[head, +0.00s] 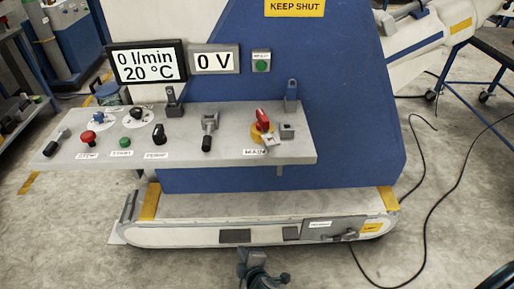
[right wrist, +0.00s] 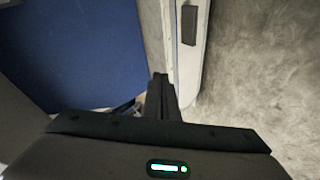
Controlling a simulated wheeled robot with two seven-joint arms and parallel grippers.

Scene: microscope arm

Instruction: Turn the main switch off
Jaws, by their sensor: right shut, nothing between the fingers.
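The main switch (head: 263,121) is a red handle on a yellow plate, above the label MAIN at the right part of the grey control panel. The red handle points roughly up and away. A grey block-like part lies against its lower right side. My right gripper (head: 251,257) is low at the bottom middle of the head view, in front of the machine's base and well apart from the switch. Its fingers (right wrist: 160,88) are together and empty in the right wrist view, where the switch does not show. My left gripper is not in view.
The grey panel (head: 215,160) also carries a red button (head: 88,136), a green button (head: 125,142), a black knob (head: 158,134) and levers. Displays above read 0 l/min, 20 °C and 0 V (head: 215,61). The white base (head: 200,208) juts out below. Cables lie on the floor at right.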

